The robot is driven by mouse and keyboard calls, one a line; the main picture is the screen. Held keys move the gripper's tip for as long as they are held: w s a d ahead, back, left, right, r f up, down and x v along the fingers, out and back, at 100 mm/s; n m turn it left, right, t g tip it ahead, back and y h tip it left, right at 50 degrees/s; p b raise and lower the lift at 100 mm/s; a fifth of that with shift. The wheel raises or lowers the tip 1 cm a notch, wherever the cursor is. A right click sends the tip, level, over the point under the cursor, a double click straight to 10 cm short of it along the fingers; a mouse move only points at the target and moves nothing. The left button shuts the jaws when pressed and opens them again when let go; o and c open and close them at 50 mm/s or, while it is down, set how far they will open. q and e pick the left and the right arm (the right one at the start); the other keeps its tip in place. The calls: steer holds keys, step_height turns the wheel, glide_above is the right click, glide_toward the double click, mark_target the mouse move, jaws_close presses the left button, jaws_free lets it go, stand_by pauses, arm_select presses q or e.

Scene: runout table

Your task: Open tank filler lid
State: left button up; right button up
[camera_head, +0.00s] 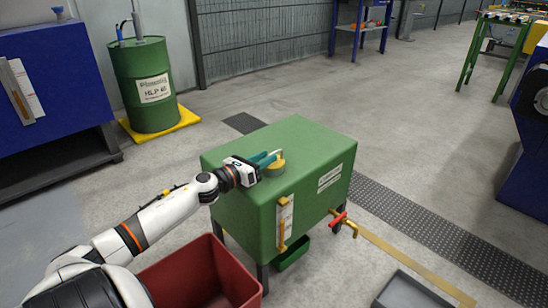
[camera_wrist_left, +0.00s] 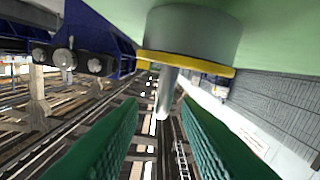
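The green tank (camera_head: 300,150) stands in the middle of the head view. Its yellow filler lid (camera_head: 276,170) is on top near the left edge. In the left wrist view the yellow lid (camera_wrist_left: 185,66) sits flat against the grey filler neck (camera_wrist_left: 192,35), with a grey rod-like handle (camera_wrist_left: 165,95) sticking out from it. My left gripper (camera_head: 269,158) reaches in from the left at the lid. Its green fingers (camera_wrist_left: 160,104) are open, one on each side of the handle, with visible gaps. My right gripper is in neither view.
A red bin (camera_head: 195,272) stands left of the tank. A tap with a red handle (camera_head: 340,219) sticks out of the tank's front. A green drum (camera_head: 147,88) stands behind on a yellow base. Floor behind the tank is largely clear.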

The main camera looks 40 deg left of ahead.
arm_select(q)
steer(key=shift+w+d+b, duration=0.15)
steer(key=shift+w+b, duration=0.15)
steer(key=shift+w, duration=1.6)
jaws_close()
